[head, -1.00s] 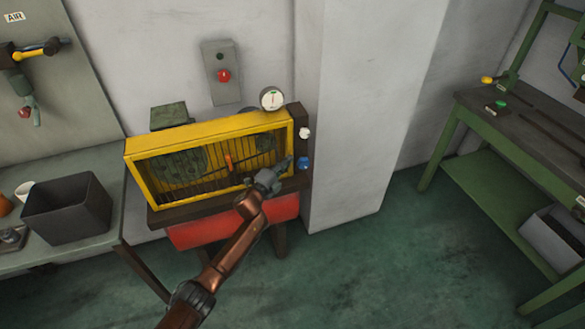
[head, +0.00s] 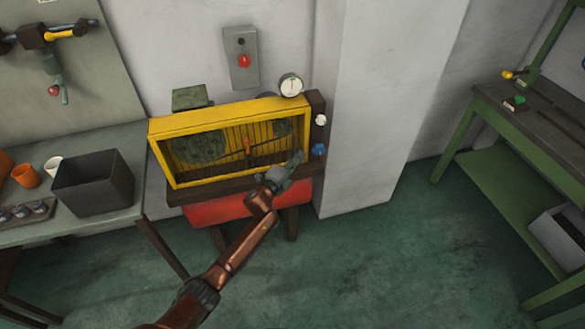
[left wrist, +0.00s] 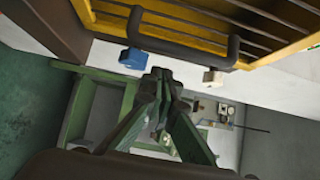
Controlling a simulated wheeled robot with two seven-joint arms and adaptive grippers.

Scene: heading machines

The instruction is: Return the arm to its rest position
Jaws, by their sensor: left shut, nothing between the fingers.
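My left arm (head: 240,245) reaches up from the bottom of the head view. Its left gripper (head: 297,160) is in front of the right end of the yellow guarded machine (head: 225,112), near the blue knob (head: 319,150). In the left wrist view the gripper's fingers (left wrist: 158,78) are together with nothing between them. The machine's dark handle bar (left wrist: 180,48) and yellow frame (left wrist: 185,22) lie just beyond the fingertips in that view. Whether the gripper touches the machine cannot be told. My right gripper is not in view.
A white knob (head: 321,120) and a gauge (head: 291,85) sit at the machine's right end. A dark bin (head: 92,183) stands on the left bench. A pillar (head: 365,110) is right of the machine. A green bench (head: 500,125) stands far right, with open floor (head: 400,245) between.

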